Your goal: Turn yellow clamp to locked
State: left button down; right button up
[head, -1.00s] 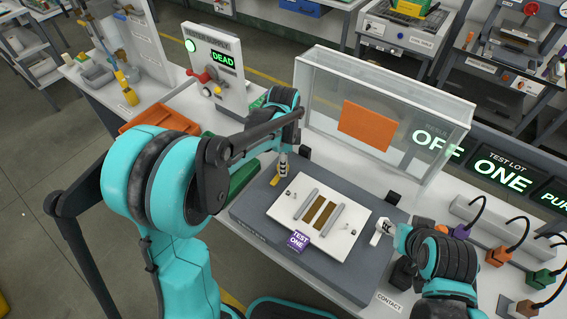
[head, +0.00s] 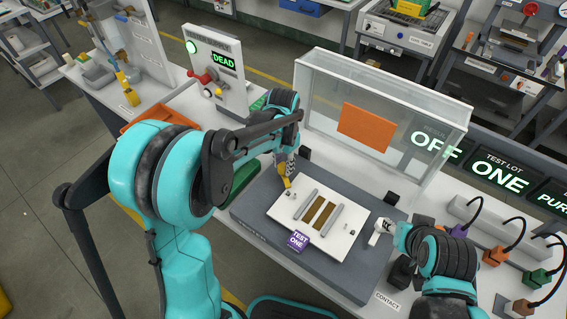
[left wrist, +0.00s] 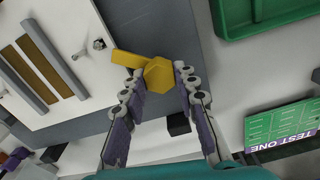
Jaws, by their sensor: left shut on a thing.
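The yellow clamp (head: 286,183) is at the far left corner of the white plate (head: 345,242). In the left wrist view the clamp (left wrist: 160,76) has a hexagonal knob and a flat arm that reaches over the plate's edge. My left gripper (head: 289,168) comes down over the clamp from above. In the left wrist view its two fingers (left wrist: 160,80) are closed on either side of the knob. In the head view the gripper partly hides the knob. My right gripper (head: 380,232) is by the plate's right edge, apart from the clamp; its finger opening is unclear.
A green tray (left wrist: 262,18) lies beside the base. The tester display (head: 224,61) reads DEAD.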

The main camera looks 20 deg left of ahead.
aim_at(283, 166)
pick_arm(q)
jog(key=n, duration=0.3)
jog(key=shift+n, duration=2.2)
jog(key=shift+p, duration=0.3)
jog(key=c, duration=1.2)
grip_release()
jog(key=shift+o, duration=0.2)
notch_tip(283, 166, up, 12)
jog(key=shift+s, duration=0.1)
